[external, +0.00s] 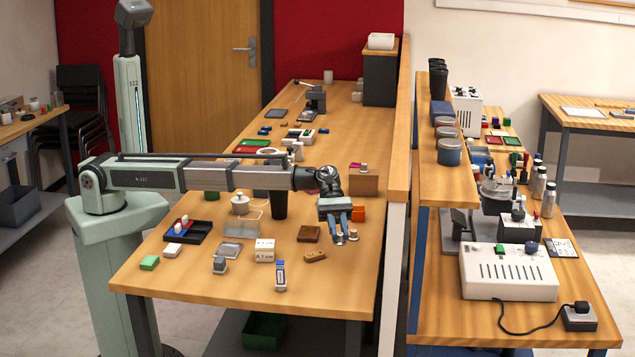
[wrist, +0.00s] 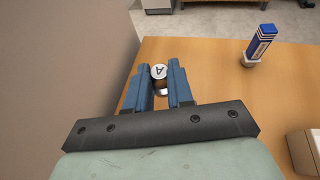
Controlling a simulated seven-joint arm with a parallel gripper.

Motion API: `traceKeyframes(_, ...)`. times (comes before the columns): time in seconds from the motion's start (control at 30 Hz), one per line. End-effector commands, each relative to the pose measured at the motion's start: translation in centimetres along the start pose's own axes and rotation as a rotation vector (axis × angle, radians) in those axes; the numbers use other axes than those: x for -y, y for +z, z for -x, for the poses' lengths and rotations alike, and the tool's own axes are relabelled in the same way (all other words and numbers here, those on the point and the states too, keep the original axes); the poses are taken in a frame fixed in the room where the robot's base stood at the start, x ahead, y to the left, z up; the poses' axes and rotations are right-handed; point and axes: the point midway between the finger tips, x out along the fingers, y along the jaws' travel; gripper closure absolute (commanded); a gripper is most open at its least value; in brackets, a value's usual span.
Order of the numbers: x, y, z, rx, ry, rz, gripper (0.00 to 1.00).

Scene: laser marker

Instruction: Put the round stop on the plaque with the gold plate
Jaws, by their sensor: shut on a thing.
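My gripper (external: 341,238) is low over the right part of the near table, with its blue fingers pointing down. In the wrist view the fingers (wrist: 160,82) are shut on a small round piece (wrist: 159,72) with a pale top marked "A" and a brownish side; it looks like the round stop. Its lower end is partly hidden by the fingers. A small brown wooden block (external: 309,233) lies left of my gripper and may be the plaque; no gold plate can be made out on it. The wrist view does not show this block.
A blue and white upright stick (external: 280,274) stands near the front edge; it also shows in the wrist view (wrist: 261,42). A white lettered block (external: 265,250) and a brown oblong piece (external: 316,256) lie nearby. A wooden partition (external: 399,130) bounds the table's right side.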

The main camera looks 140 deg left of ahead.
Motion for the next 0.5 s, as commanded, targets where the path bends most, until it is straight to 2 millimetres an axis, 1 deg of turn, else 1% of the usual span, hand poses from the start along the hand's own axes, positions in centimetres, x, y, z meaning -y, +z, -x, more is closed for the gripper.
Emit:
traceKeyframes(0.07,-0.3,0.4,0.6,0.0,0.005,0.002,1.0)
traceKeyframes(0.17,-1.2,0.2,2.1,0.0,0.022,0.009,1.0)
traceKeyframes(0.27,-2.7,-0.5,4.6,0.0,0.053,0.02,1.0)
traceKeyframes(0.37,-4.3,-1.5,8.0,0.002,0.095,0.033,1.0)
traceKeyframes(0.4,-4.9,-1.9,9.5,0.002,0.114,0.039,1.0)
traceKeyframes(0.47,-5.5,-2.6,11.9,0.003,0.141,0.047,1.0)
traceKeyframes(0.5,-5.9,-3.1,13.4,0.004,0.159,0.051,1.0)
